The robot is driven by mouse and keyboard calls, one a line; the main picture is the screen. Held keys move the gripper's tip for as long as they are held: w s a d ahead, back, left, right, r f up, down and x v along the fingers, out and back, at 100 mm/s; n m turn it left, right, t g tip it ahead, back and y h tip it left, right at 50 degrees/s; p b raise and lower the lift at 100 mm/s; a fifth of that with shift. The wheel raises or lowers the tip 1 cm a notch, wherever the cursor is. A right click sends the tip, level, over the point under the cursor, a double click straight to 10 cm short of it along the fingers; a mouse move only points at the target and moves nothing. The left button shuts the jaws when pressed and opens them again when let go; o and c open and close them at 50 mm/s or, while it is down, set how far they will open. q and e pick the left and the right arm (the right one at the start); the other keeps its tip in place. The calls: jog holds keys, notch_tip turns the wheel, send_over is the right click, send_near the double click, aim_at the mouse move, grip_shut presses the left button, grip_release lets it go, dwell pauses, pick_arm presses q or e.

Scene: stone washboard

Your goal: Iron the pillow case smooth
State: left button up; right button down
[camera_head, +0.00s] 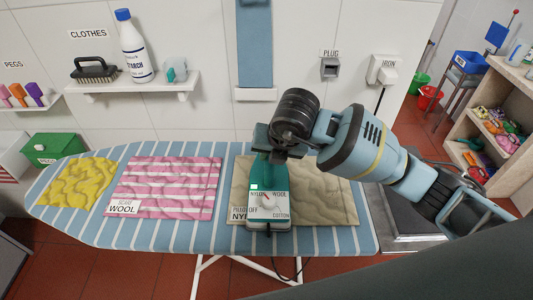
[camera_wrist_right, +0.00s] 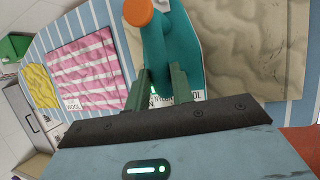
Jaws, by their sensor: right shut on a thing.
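The beige cloth (camera_head: 325,190), apparently the pillow case, lies wrinkled on the right part of the striped ironing board (camera_head: 100,229). Its label is partly hidden and shows "NYL". The teal iron (camera_head: 262,172) stands over the cloth's left part, and whether it touches the cloth is hard to tell. Its dial (camera_head: 267,199) carries NYLON, WOOL, COTTON and PLUG/OFF marks. My right gripper (camera_head: 273,155) is shut on the iron's handle. The wrist view shows its fingers (camera_wrist_right: 158,88) on either side of the teal handle (camera_wrist_right: 160,50), with an orange end (camera_wrist_right: 138,12). My left gripper is out of view.
A pink striped scarf (camera_head: 165,180) labelled WOOL and a yellow cloth (camera_head: 76,182) lie to the left on the board. A metal rest (camera_head: 400,225) is at the board's right end. A wall shelf (camera_head: 150,86) holds a starch bottle (camera_head: 133,50) and a brush (camera_head: 95,72).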

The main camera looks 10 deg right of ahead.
jog(key=shift+s+d+r, duration=0.1)
jog(key=shift+s+d, duration=0.05)
jog(key=shift+d, duration=0.5)
jog(key=shift+s+d+r, duration=0.1)
jog(key=shift+s+d, duration=0.05)
jog(key=shift+d, duration=0.65)
jog(key=shift+s+d+f, duration=0.1)
jog(key=shift+s+d, duration=0.1)
jog(key=shift+d, duration=0.65)
jog(key=shift+s+d, duration=0.2)
jog(key=shift+d, duration=0.75)
jog(key=shift+s+d, duration=0.25)
jog(key=shift+d, duration=0.6)
jog(key=shift+s+d, duration=0.2)
jog(key=shift+d, duration=0.75)
jog(key=shift+s+d, duration=0.2)
jog(key=shift+d, duration=0.65)
jog(key=shift+s+d, duration=0.2)
jog(key=shift+d, duration=0.75)
